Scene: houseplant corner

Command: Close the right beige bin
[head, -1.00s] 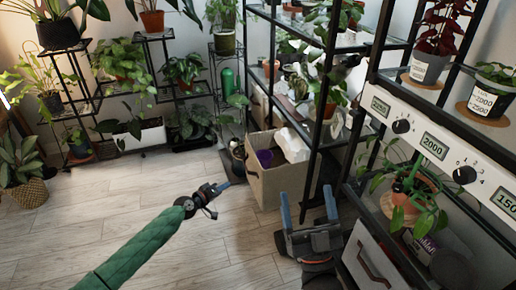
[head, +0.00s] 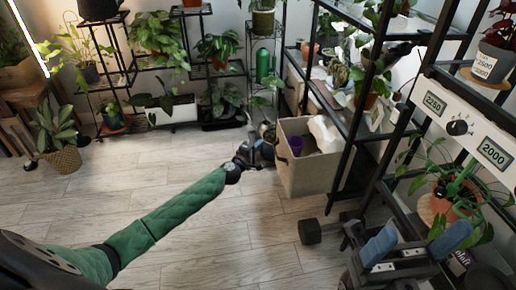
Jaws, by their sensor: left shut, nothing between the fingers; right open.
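The right beige bin (head: 318,176) juts out from under the black shelf rack onto the floor area. Its top is open, and a purple pot (head: 296,145) and a white bag-like item (head: 325,134) show inside. My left gripper (head: 262,150) is shut and empty, close to the bin's left side. I cannot tell whether it touches the bin. My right gripper (head: 415,240) is open and empty at the lower right, in front of the right-hand shelf and apart from the bin.
Another beige bin (head: 294,92) sits further back under the rack. Rack posts and shelves with plants stand right of the open bin. The wooden floor (head: 130,200) at left is clear.

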